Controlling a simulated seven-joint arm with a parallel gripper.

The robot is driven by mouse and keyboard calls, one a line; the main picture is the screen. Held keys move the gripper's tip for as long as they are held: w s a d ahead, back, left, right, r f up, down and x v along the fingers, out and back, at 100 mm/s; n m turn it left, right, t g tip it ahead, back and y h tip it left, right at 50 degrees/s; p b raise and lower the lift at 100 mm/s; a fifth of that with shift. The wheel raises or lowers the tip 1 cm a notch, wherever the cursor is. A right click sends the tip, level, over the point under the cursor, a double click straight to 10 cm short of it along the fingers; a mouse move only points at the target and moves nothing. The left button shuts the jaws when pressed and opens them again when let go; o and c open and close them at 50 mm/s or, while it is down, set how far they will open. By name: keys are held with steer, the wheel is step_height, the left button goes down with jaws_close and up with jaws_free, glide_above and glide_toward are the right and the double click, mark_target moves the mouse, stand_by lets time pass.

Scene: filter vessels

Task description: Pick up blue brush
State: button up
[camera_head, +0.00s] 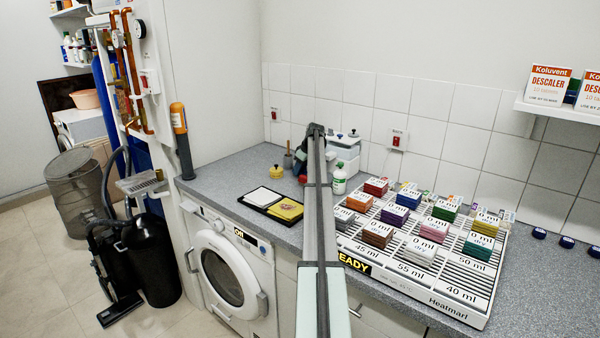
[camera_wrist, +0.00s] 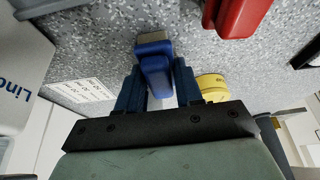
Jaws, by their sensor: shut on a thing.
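The blue brush (camera_wrist: 154,68) shows in the wrist view between the two dark blue fingers of my gripper (camera_wrist: 160,82). It has a tan end that points away from the gripper. My gripper is shut on it, close over the speckled grey counter. I cannot tell whether the brush touches the counter. In the head view my gripper (camera_head: 304,150) is at the back of the counter, partly behind my arm, and the brush cannot be made out there.
A red object (camera_wrist: 238,14) lies beyond the brush in the wrist view, with a yellow round item (camera_wrist: 212,87) at the right. A white-and-green bottle (camera_head: 339,180) stands right of the gripper. A rack (camera_head: 455,308) of coloured blocks fills the counter's right. A black tray (camera_head: 252,208) lies front left.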

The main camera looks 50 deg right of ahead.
step_height(320, 180, up, 10)
steer(key=shift+r, duration=0.1)
stand_by(0.5)
